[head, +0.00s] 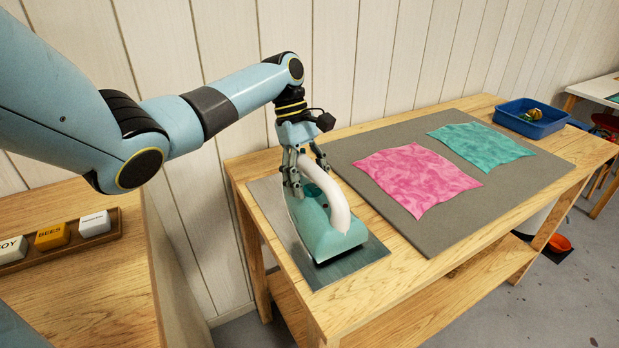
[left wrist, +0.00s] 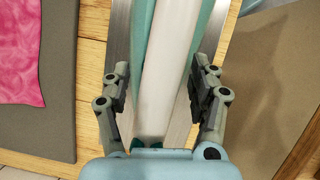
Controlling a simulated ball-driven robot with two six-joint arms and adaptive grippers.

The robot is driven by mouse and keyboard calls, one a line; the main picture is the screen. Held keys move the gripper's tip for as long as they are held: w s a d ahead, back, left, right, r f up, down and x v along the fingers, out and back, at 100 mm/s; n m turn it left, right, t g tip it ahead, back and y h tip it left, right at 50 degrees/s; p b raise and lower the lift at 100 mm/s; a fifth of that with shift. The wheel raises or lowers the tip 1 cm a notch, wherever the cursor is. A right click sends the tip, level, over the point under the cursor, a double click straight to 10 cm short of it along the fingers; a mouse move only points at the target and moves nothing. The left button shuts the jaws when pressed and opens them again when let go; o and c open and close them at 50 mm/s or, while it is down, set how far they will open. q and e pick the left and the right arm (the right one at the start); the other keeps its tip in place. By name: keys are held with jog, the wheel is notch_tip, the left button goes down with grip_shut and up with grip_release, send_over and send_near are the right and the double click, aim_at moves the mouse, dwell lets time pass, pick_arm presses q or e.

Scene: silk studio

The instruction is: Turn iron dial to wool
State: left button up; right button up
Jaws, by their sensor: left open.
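The iron (head: 338,238) has a teal body and a white handle (head: 335,205). It rests on a grey metal plate (head: 362,262) at the left end of the wooden table. My left gripper (head: 305,178) is open over the rear of the iron, pointing down. In the left wrist view its fingers (left wrist: 160,90) stand on both sides of the white handle, with gaps. My right gripper is not in view.
A grey mat (head: 460,205) holds a pink cloth (head: 415,178) and a teal cloth (head: 480,143). A blue tray (head: 530,119) stands at the far end. Lettered blocks (head: 52,236) sit on another wooden surface at left. A panelled wall rises close behind.

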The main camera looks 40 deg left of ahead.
pick_arm(q)
jog(key=c, duration=1.1)
jog(key=shift+w+d+r+m+g+p, duration=0.15)
jog(key=shift+m+g+p, duration=0.3)
jog(key=shift+m, duration=0.25)
jog(key=shift+c, duration=0.3)
jog(key=shift+m, duration=0.9)
jog(key=o, duration=1.2)
jog(key=shift+c, duration=0.2)
jog(key=shift+g, duration=0.25)
jog(key=v, duration=1.1)
jog(key=shift+r, duration=0.35)
